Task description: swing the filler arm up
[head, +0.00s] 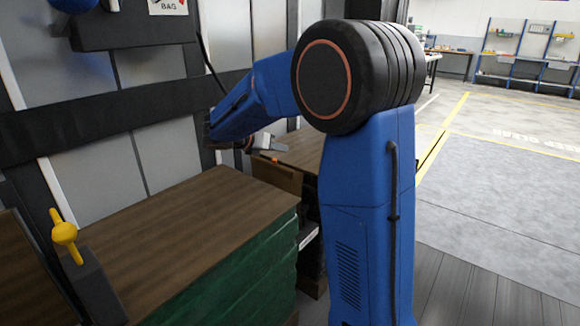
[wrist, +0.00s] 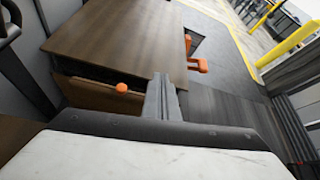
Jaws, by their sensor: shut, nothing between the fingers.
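No part is marked as the filler arm, so I cannot tell for certain which one it is. A brown board with an orange ball knob (wrist: 121,88) stands below the edge of a wooden top in the wrist view; the knob also shows small in the head view (head: 274,160). My gripper (wrist: 163,98) is shut and empty, its fingers just right of the knob and apart from it in the picture. In the head view my gripper (head: 272,143) is beyond my blue arm, partly hidden by it. A yellow handle (head: 65,234) stands on a dark post at the left.
A wood-topped green stack (head: 190,220) fills the near left. Another wooden top (wrist: 125,38) lies beyond, with orange fittings (wrist: 198,66) at its right side. A dark box with a BAG label (head: 168,6) hangs on the wall. Open floor (head: 500,190) lies at right.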

